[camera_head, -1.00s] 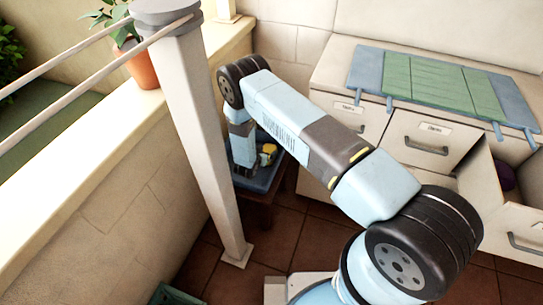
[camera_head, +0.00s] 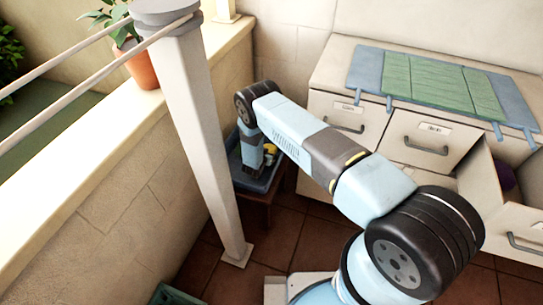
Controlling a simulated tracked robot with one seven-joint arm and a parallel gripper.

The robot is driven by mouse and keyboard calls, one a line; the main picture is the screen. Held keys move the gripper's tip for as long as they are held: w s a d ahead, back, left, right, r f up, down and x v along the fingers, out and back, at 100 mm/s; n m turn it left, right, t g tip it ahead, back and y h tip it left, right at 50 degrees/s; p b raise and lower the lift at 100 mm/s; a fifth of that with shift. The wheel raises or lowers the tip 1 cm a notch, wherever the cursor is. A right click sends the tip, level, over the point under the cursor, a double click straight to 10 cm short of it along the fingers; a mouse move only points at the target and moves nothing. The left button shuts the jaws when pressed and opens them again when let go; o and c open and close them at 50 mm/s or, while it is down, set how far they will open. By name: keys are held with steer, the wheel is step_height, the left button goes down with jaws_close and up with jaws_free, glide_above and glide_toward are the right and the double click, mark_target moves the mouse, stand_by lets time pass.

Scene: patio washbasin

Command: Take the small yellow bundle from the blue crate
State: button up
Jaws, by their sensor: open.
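The blue crate (camera_head: 262,186) stands on a small dark stool or table behind the post, partly hidden by my arm. A small yellow thing (camera_head: 270,149), which looks like the yellow bundle, shows in the crate just right of my wrist. It is partly covered by my arm. My gripper (camera_head: 250,173) points down into the crate, to the left of and nearer than the yellow thing. It is open. Its fingertips are small and dark here, and I cannot tell whether they touch anything.
A pale post (camera_head: 195,130) rises close to the left of the crate. A low wall (camera_head: 130,170) with a potted plant (camera_head: 140,65) runs along the left. At right is a cabinet (camera_head: 365,115) with a drawer (camera_head: 510,205) pulled open and a green-blue mat (camera_head: 440,85) on top.

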steer(key=shift+w, duration=0.15)
steer(key=shift+c, duration=0.5)
steer(key=c, duration=0.7)
steer(key=shift+c, duration=0.2)
